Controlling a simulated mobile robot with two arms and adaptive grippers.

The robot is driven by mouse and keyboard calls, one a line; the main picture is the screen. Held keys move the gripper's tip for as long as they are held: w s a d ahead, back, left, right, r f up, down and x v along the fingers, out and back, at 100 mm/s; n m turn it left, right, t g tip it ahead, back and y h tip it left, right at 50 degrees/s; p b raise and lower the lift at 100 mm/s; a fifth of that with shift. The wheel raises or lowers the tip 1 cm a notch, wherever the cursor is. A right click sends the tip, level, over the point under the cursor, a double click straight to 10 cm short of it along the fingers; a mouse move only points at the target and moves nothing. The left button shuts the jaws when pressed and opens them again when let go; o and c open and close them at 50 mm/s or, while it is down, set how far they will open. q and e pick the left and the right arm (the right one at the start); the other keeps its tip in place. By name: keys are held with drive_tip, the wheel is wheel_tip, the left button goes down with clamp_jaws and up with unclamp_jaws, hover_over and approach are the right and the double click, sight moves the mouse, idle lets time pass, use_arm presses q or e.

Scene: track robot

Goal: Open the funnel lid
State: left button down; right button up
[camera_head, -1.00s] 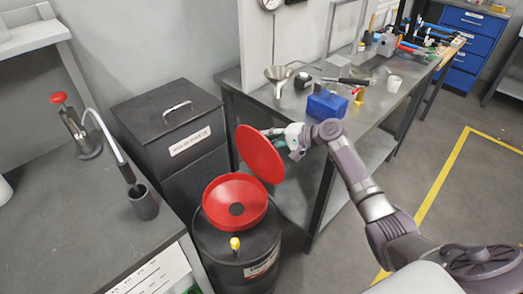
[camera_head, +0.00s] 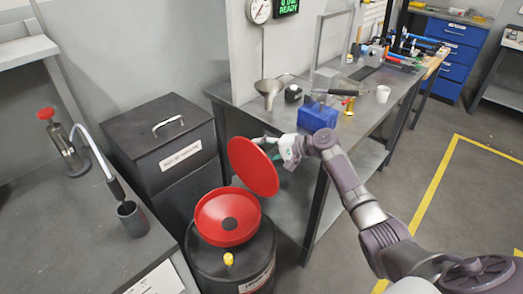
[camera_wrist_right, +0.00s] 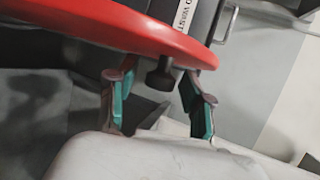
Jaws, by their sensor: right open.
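The red funnel (camera_head: 212,222) sits on top of a dark drum (camera_head: 205,265), its bowl exposed with a dark centre. Its round red lid (camera_head: 253,167) is raised and stands steeply tilted at the funnel's far right side. My right gripper (camera_head: 274,147) is behind the lid's upper right part. In the right wrist view the lid (camera_wrist_right: 110,25) crosses the top, with a dark knob (camera_wrist_right: 162,77) hanging from it. The open fingers of my right gripper (camera_wrist_right: 157,82) stand on either side of the knob, with gaps visible. My left gripper is not in view.
A dark lidded bin (camera_head: 165,150) stands behind the drum. A grey worktop (camera_head: 75,225) with a pump bottle (camera_head: 62,145) and a dark cup (camera_head: 133,219) is at left. A metal bench with a blue box (camera_head: 317,115) is at right. A yellow cap (camera_head: 228,259) is on the drum.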

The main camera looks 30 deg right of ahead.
drive_tip(key=v, duration=1.2)
drive_tip(key=s+f+g+h, duration=0.1)
drive_tip(key=s+f+h, duration=0.1)
drive_tip(key=f, duration=0.9)
drive_tip(key=s+f+g+h, duration=0.1)
drive_tip(key=s+f+h, duration=0.15)
drive_tip(key=f, duration=0.95)
drive_tip(key=s+a+f+n+g+h, duration=0.1)
drive_tip(key=s+f+g, duration=0.1)
drive_tip(key=s+f, duration=0.45)
drive_tip(key=s+a+f+g+h, duration=0.15)
drive_tip(key=s+f, duration=0.25)
drive_tip(key=f, duration=0.5)
drive_tip(key=s+a+f+n+g+h, duration=0.25)
drive_tip(key=s+f+n, duration=0.25)
drive_tip(key=s+f, duration=0.85)
drive_tip(key=s+a+f+n, duration=0.1)
drive_tip(key=s+a+n, duration=0.1)
drive_tip(key=s, duration=0.5)
drive_tip(key=s+a+f+n, duration=0.2)
drive_tip(key=s+a+n, duration=0.1)
drive_tip(key=s+a, duration=0.2)
drive_tip(key=s+a+f+n+g, duration=0.1)
drive_tip(key=s+a, duration=0.3)
drive_tip(key=s, duration=0.6)
drive_tip(key=shift+f+n, duration=0.3)
drive_tip(key=shift+n, duration=0.4)
